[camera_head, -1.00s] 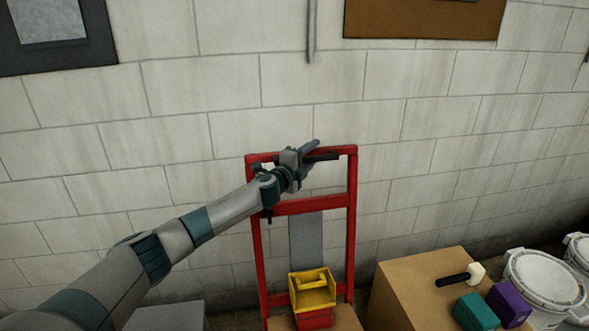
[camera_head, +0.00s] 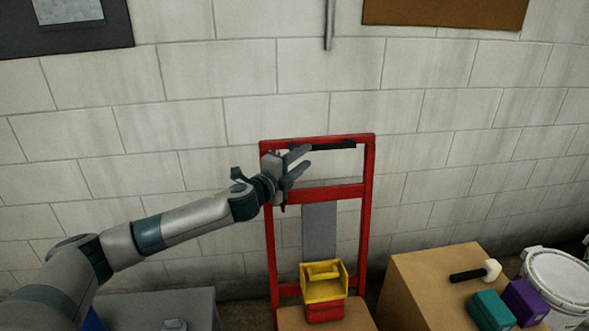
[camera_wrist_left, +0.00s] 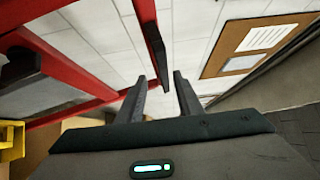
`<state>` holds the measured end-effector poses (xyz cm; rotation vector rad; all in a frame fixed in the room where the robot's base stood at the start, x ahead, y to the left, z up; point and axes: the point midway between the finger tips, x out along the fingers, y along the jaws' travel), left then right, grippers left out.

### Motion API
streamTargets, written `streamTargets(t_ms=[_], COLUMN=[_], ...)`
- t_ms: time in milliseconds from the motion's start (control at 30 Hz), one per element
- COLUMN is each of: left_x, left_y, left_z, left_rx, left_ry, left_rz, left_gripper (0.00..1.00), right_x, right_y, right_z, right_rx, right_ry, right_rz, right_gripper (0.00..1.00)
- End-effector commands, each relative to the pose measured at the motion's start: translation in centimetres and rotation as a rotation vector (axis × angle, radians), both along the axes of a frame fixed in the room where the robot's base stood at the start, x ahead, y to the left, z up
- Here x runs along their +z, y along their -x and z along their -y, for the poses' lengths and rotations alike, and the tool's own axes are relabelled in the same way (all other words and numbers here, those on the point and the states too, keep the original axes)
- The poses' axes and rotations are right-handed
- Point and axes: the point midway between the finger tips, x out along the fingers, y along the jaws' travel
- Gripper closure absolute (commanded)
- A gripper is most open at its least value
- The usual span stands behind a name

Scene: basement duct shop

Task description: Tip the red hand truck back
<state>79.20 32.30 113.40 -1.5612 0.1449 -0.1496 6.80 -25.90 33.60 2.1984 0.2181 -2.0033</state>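The red hand truck (camera_head: 368,215) stands upright in front of the block wall. A black grip (camera_head: 335,145) sits along its top bar. My left gripper (camera_head: 307,155) is open and empty, in front of the frame's upper left part, below and left of the grip. A yellow bin (camera_head: 325,285) with a red lower part rests on a cardboard box (camera_head: 350,322) at the truck's lower end. My right gripper is out of view.
A large cardboard box (camera_head: 430,275) stands right of the truck, bearing a mallet (camera_head: 475,272), a teal block (camera_head: 491,310) and a purple block (camera_head: 525,301). White buckets (camera_head: 555,280) stand farther right. A grey surface (camera_head: 160,305) lies at lower left.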

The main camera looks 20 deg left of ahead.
Motion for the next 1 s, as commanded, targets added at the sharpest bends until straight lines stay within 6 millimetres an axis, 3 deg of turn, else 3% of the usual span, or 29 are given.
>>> streamTargets(t_ms=[100,300,1000], left_x=[-0.3,0.0,-0.3], left_y=[1.8,3.4,3.8], left_z=[-0.4,-0.6,-0.4], left_rx=[0.000,0.001,0.001], left_ry=[-0.001,-0.001,0.008], left_rz=[-0.001,0.000,-0.007], left_gripper=[0.67,0.67,0.67], right_x=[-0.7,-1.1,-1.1], right_y=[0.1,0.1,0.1], right_z=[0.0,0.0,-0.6], right_rx=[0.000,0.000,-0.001], right_ry=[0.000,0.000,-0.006], right_rz=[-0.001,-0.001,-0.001], right_gripper=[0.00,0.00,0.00])
